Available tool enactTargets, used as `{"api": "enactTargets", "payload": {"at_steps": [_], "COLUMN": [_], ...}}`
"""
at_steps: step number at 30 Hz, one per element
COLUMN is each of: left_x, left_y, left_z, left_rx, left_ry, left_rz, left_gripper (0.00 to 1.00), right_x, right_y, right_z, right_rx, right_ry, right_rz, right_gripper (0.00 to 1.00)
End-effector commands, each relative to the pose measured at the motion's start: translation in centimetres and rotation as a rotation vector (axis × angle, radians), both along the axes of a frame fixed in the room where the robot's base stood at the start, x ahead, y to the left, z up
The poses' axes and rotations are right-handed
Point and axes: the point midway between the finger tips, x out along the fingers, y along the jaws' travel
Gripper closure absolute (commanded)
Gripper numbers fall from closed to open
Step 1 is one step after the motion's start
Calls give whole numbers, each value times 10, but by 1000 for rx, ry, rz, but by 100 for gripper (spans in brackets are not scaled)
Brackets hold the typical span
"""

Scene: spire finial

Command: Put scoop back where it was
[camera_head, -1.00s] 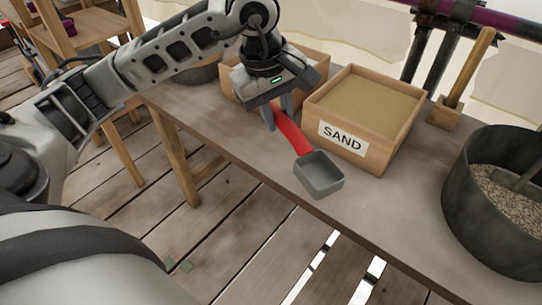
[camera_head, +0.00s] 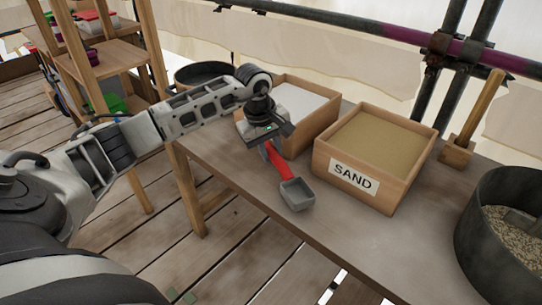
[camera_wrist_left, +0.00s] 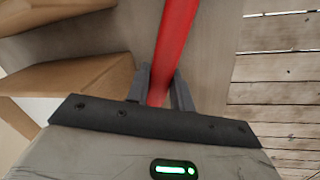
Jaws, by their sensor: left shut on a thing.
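The scoop has a red handle and a grey square cup (camera_head: 297,194). My left gripper (camera_head: 268,148) is shut on the red handle, with the cup pointing toward the front of the table. In the left wrist view the handle (camera_wrist_left: 174,40) runs between the two fingers of the left gripper (camera_wrist_left: 160,88). The scoop is at the table's front edge, in front of the boxes; I cannot tell whether it touches the table top. My right gripper is not in view.
A wooden box labelled SAND (camera_head: 318,161) stands right of the scoop. Another wooden box with white content (camera_head: 333,108) is behind the gripper. A dark bucket with gravel (camera_head: 468,245) stands at the right. The table (camera_head: 340,235) is bare in front of the sand box.

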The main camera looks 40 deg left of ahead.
Motion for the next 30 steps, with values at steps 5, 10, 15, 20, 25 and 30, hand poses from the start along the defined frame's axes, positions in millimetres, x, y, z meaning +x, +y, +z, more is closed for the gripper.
{"api": "enactTargets", "payload": {"at_steps": [5,10,15,20,25,30], "left_x": [-1,0,0,-1,-1,-1], "left_y": [-1,-1,-1,-1,-1,0], "left_z": [-20,-20,-24,-23,-22,-11], "left_rx": [-2,-1,-1,-1,0,1], "left_ry": [1,-1,0,0,1,-2], "left_rz": [-2,-1,-1,-1,-1,-2], "left_gripper": [100,100,75,55,55,55], "right_x": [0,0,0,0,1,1], "right_y": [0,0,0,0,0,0], "right_z": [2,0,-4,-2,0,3], "right_rx": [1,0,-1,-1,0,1], "right_ry": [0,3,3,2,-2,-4], "right_rz": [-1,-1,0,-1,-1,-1], "right_gripper": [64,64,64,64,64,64]}}
